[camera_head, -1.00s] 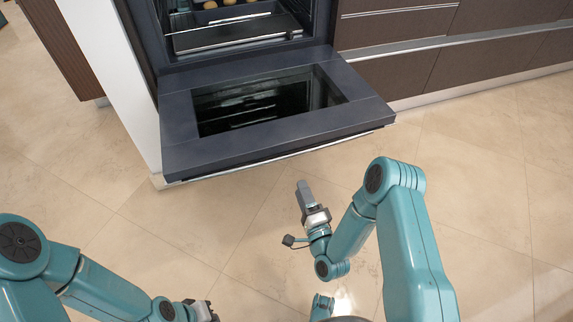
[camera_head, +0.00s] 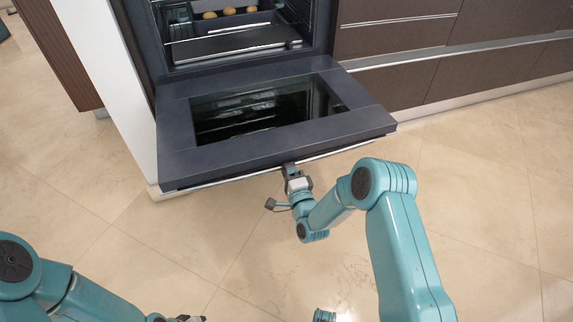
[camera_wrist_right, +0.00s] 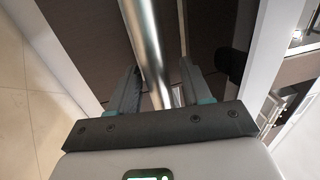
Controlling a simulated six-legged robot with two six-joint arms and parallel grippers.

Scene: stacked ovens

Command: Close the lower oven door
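The lower oven door (camera_head: 175,135) is folded down, wide open and roughly level, with a dark glass window in its middle. Its metal handle bar (camera_head: 240,177) runs along the front edge. My right gripper (camera_head: 288,167) is at the middle of that edge, partly hidden under it. In the right wrist view, the handle (camera_wrist_right: 148,45) passes between the two fingers of the right gripper (camera_wrist_right: 158,85), which stand apart with gaps beside the bar. My left gripper (camera_head: 190,318) is at the bottom edge of the head view, mostly cut off, away from the door.
The oven cavity (camera_head: 235,35) behind the door holds a rack and tray with several round, light-brown items (camera_head: 230,11). Dark brown drawers (camera_head: 400,75) stand to the right, and a white side panel (camera_head: 110,90) to the left. The tiled floor (camera_head: 480,190) is clear in front.

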